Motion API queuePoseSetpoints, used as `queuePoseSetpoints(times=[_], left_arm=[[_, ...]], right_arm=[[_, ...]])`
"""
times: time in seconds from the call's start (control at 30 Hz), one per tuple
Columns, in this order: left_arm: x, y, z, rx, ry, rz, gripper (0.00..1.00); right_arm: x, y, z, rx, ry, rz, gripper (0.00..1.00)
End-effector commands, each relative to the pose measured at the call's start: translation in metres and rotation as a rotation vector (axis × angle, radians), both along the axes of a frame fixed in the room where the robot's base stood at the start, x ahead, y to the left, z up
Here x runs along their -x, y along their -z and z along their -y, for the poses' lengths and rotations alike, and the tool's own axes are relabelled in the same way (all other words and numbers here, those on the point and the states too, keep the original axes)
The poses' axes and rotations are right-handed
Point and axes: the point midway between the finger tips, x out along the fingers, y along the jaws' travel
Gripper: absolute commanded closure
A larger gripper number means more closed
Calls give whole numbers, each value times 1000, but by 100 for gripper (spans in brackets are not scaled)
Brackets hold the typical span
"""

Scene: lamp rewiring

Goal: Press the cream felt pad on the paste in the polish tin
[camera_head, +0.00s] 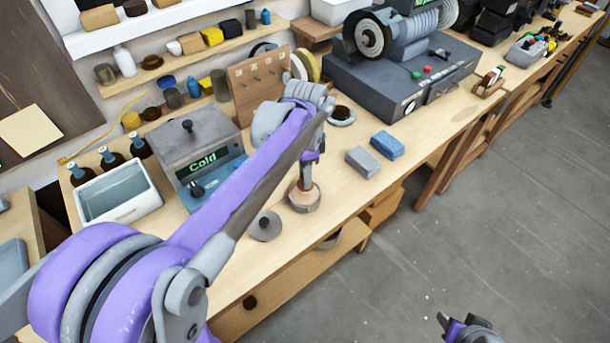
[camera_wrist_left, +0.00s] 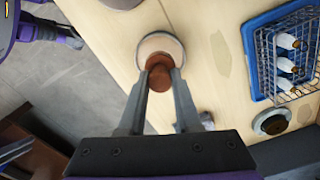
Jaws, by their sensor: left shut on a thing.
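My left gripper (camera_head: 306,172) is at the middle of the workbench, pointing down. It is shut on the reddish-brown handle of the felt pad (camera_head: 304,190). In the left wrist view the fingers (camera_wrist_left: 160,78) grip the handle from both sides, and the round cream pad (camera_wrist_left: 161,42) shows beyond it. The grey polish tin (camera_head: 305,206) is directly under the pad, which appears to sit in or on its top. The pad hides the paste, so I cannot tell how firmly they touch. Part of my right gripper (camera_head: 468,330) shows at the bottom edge; its jaws are unclear.
A grey round lid (camera_head: 265,226) lies left of the tin. A grey block (camera_head: 362,161) and a blue block (camera_head: 387,145) lie to the right. A grey box marked Cold (camera_head: 195,145) stands behind left, with a white basin (camera_head: 118,192) beside it. The front bench edge is close.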

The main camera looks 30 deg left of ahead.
Motion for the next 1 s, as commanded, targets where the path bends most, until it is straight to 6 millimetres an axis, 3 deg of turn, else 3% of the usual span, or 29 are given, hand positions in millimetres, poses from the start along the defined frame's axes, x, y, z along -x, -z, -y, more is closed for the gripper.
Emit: queuePoseSetpoints(times=[0.5, 1.0], left_arm=[[-1, -43, 0, 0, 0, 1, 100], [0, -43, 0, 0, 0, 0, 100]], right_arm=[[-14, -32, 0, 0, 0, 26, 50], [-14, -31, 0, 0, 0, 26, 50]])
